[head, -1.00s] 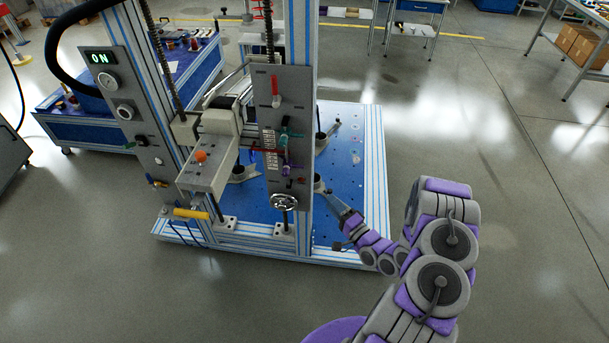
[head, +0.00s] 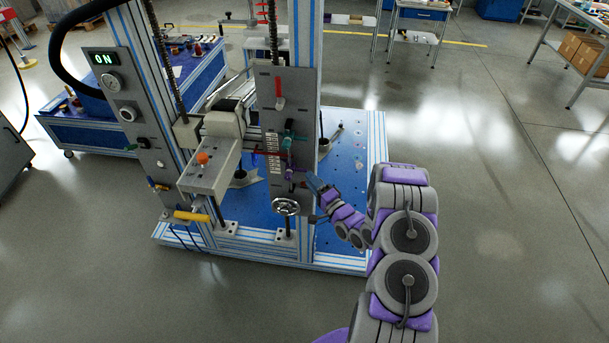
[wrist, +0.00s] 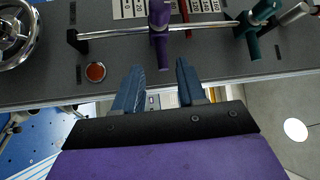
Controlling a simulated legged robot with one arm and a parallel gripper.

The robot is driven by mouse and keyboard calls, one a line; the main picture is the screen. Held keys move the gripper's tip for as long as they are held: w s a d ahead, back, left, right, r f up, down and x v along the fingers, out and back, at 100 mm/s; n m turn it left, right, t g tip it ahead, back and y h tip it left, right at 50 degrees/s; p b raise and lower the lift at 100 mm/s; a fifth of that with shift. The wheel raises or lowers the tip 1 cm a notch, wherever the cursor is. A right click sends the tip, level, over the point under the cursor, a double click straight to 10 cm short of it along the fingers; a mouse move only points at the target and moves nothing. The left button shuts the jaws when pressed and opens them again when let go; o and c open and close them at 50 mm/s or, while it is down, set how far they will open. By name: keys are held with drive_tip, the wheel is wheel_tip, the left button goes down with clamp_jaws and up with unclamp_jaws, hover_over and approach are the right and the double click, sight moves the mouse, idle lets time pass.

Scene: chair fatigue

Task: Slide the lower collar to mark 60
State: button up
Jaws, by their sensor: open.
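The lower collar is purple (wrist: 159,22) and sits on a metal rod (wrist: 112,31) fixed to the grey panel, with a stem pointing at my gripper. It also shows in the head view (head: 289,166). A teal collar (wrist: 256,22) sits apart from it on the same rod; in the head view it is higher (head: 288,137).
A handwheel (head: 285,207) is below the collars, and a red button (wrist: 95,72) is close to the rod's lower end. A red-handled lever (head: 280,92) is higher on the panel. The frame post (head: 305,60) stands right beside the panel. Open floor lies right.

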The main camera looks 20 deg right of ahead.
drive_tip(key=x, duration=0.4)
drive_tip(key=shift+w+b, duration=0.25)
drive_tip(key=shift+b, duration=0.1)
drive_tip(key=shift+r, duration=0.1)
clamp_jaws()
idle(0.3)
